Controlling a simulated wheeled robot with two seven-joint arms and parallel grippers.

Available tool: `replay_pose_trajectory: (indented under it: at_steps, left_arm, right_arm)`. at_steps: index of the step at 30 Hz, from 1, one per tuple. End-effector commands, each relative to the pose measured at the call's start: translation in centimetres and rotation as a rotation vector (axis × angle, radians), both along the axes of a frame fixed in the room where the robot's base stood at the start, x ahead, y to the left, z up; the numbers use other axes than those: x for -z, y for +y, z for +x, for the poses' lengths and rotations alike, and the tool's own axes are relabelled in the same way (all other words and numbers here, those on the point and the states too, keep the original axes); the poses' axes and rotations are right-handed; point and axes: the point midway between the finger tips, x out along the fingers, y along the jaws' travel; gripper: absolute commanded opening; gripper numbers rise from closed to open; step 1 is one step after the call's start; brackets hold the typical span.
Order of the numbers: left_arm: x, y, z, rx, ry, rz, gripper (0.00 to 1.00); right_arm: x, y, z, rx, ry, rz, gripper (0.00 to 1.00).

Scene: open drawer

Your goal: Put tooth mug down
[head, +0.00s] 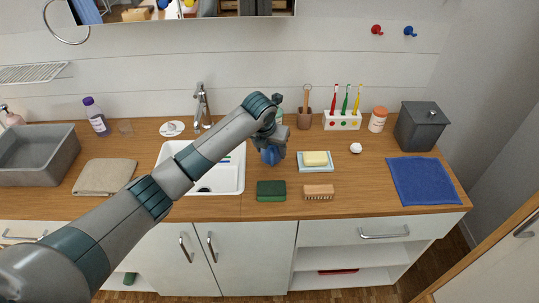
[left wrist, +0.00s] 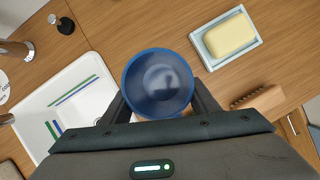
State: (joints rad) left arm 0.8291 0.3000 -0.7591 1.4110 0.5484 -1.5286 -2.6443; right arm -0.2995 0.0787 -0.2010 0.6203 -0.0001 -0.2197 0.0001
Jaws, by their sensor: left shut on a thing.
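The blue tooth mug (head: 270,155) is between the fingers of my left gripper (head: 271,146), over the wooden counter (head: 345,203) just right of the sink. In the left wrist view the mug (left wrist: 158,84) is seen from above, its round blue opening facing the camera and looking empty. The two dark fingers of my left gripper (left wrist: 160,102) are shut on its sides. I cannot tell if the mug's base touches the counter. My right gripper is not in view.
The white sink (head: 228,180) lies left of the mug. A soap dish (head: 302,165) with yellow soap is close on the right. A green sponge (head: 271,191) and a brush (head: 319,192) lie in front. A toothbrush holder (head: 342,121) stands behind right. Bare counter lies right of the brush.

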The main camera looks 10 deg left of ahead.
Motion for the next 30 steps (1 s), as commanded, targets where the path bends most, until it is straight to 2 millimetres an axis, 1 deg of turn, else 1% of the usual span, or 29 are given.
replay_pose_trajectory:
  at_steps: [3,14,17,21,24,30]
  left_arm:
    - [0.2,0.4,0.2,0.0,-0.002,0.0,0.2]
    - [0.5,0.4,0.2,-0.001,0.0,0.0,0.2]
    - [1.3,0.4,0.1,-0.001,0.001,-0.001,0.2]
    - [3.0,0.4,0.0,-0.001,0.002,0.0,0.2]
    - [3.9,0.4,0.1,0.0,0.0,-0.001,0.2]
    - [4.2,0.4,0.2,0.001,-0.002,0.0,0.2]
  right_arm:
    - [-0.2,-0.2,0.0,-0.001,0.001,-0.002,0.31]
    - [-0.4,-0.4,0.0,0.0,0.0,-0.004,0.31]
    - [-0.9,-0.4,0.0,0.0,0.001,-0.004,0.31]
    - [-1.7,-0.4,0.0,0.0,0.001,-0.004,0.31]
    - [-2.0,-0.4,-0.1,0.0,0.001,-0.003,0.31]
    - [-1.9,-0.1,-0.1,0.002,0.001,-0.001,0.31]
